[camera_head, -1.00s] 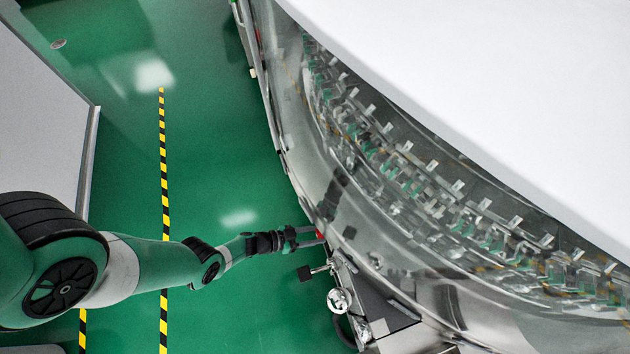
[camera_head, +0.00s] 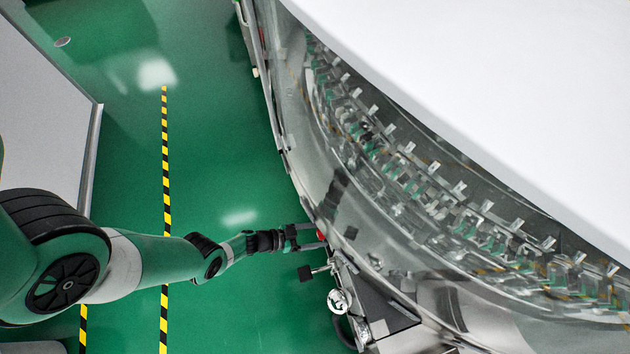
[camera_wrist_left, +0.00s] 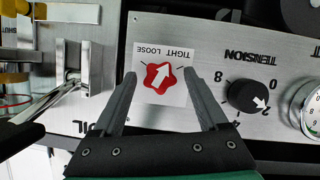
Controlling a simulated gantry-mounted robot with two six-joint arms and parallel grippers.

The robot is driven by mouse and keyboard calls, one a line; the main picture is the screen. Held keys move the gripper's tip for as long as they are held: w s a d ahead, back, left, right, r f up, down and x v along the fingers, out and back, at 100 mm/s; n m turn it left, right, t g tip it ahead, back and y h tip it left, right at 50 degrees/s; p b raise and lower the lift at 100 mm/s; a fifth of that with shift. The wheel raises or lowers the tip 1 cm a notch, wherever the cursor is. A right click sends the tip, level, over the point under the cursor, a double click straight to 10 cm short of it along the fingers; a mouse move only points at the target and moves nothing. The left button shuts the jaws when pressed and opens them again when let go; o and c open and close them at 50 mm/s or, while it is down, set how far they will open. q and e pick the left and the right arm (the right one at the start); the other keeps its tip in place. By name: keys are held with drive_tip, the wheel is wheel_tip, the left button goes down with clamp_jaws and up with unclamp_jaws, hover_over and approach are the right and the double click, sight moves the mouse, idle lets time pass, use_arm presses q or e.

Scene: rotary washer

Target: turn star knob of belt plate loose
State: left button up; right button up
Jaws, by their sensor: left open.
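The red star knob (camera_wrist_left: 160,78) with a white arrow sits on a white label (camera_wrist_left: 178,92) on a brushed-metal panel (camera_wrist_left: 225,50). The label's words TIGHT and LOOSE appear upside down in the left wrist view. The arrow points up and slightly right there, toward the words. My left gripper (camera_wrist_left: 160,90) is open, with one finger on each side of the knob and gaps between. My right gripper is not in view.
A black TENSION dial (camera_wrist_left: 248,96) and a round gauge (camera_wrist_left: 310,108) are right of the knob. A metal clamp part (camera_wrist_left: 75,80) is at left. In the head view, the round washer housing (camera_head: 350,205) curves past the gripper; green floor (camera_head: 225,130) lies open at left.

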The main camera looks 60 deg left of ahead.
use_arm(q)
drive_tip(key=p+v, duration=0.5)
drive_tip(key=v, duration=0.6)
drive_tip(key=shift+s, duration=0.3)
idle(0.3)
